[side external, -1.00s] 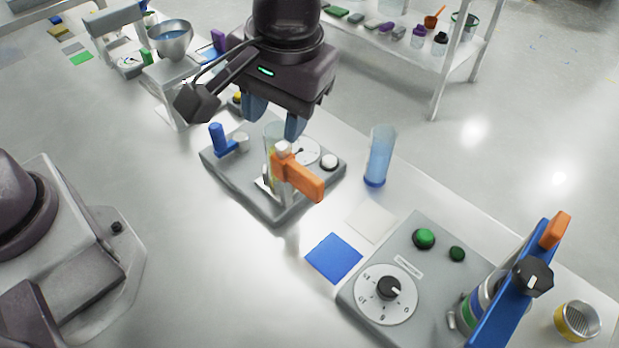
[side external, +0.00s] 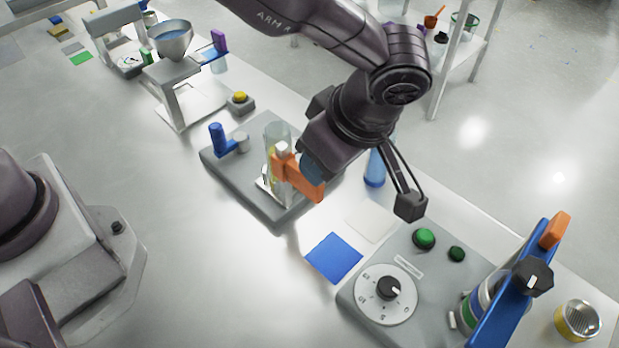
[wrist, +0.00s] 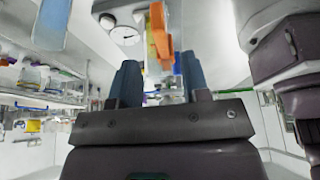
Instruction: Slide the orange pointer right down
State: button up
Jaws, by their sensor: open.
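The orange pointer (side external: 303,178) is an L-shaped slider on a clear upright tube (side external: 276,137) that stands on a grey base (side external: 268,208). Its arm sticks out toward the right and front. My gripper (side external: 313,167) is beside the pointer's arm, on its far right side, tilted toward the tube. Its blue fingers are partly hidden in the side view. In the wrist view, my gripper (wrist: 160,70) is open, and the orange pointer (wrist: 161,38) shows ahead of the gap between the fingers. I cannot tell whether a finger touches it.
A blue lever (side external: 217,138) stands on the same base. A blue-filled cylinder (side external: 375,170) is close behind my gripper, partly hidden. A dial box (side external: 415,262) with green buttons is at the right front. The blue square (side external: 334,257) lies flat before it.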

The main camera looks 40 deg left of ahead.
aim_at(311, 186)
jog(key=x, duration=0.8)
jog(key=shift+f, duration=0.2)
grip_shut()
